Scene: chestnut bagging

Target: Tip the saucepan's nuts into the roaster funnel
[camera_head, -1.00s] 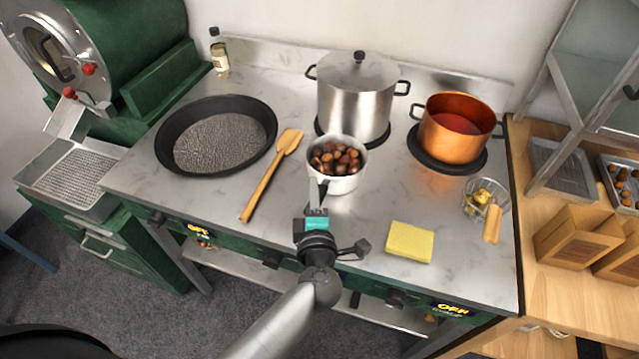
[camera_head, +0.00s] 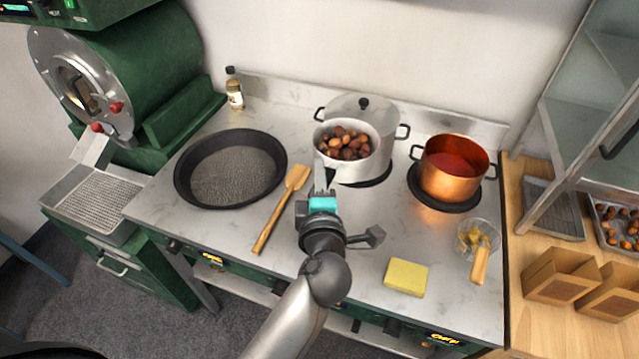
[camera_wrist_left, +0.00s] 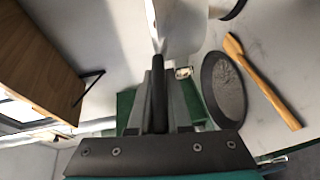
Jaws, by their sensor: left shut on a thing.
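The saucepan (camera_head: 353,168) is a small light metal pan full of brown nuts (camera_head: 345,143). It is held upright above the stove top, in front of the lidded stockpot (camera_head: 379,115), and hides much of it. My left gripper (camera_head: 321,190) is shut on the saucepan's handle. The left wrist view shows the handle (camera_wrist_left: 158,92) between the fingers, with part of the pan (camera_wrist_left: 180,25) at the top. The green roaster (camera_head: 150,75) stands at the far left; its funnel (camera_head: 97,148) appears to be the metal chute on its front. My right gripper is not in view.
A black frying pan (camera_head: 232,168) and a wooden spatula (camera_head: 281,208) lie left of the saucepan. A bottle (camera_head: 235,90) stands at the back left.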

